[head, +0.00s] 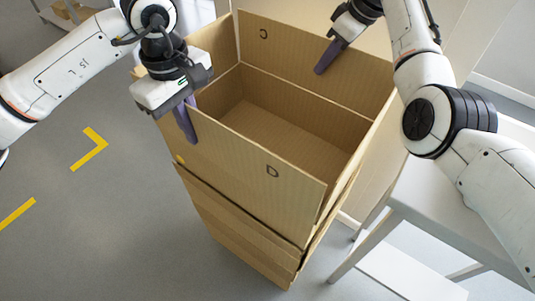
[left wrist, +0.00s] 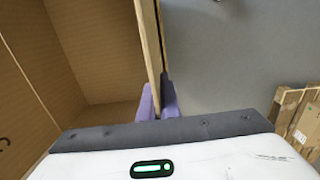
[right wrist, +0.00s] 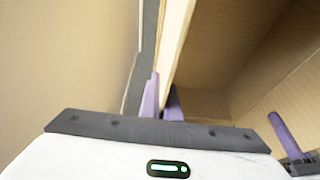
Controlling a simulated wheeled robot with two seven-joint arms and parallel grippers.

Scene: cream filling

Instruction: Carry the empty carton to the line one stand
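The empty brown cardboard carton (head: 268,178) stands open-topped in the middle of the head view, with a bare inside and its upper walls upright. A seam runs below its upper part; I cannot tell whether the lower part is the same carton or another beneath it. My left gripper (head: 186,122) is shut on the carton's left wall; the left wrist view (left wrist: 156,103) shows one purple finger on each side of the cardboard. My right gripper (head: 328,58) is shut on the far wall; the right wrist view (right wrist: 161,105) shows the cardboard between its fingers.
A pale grey stand or table (head: 440,195) is close to the carton on the right. Yellow corner marks (head: 98,143) lie on the open grey floor to the left. A wooden pallet with boxes (left wrist: 300,115) shows in the left wrist view. A pale panel is behind the carton.

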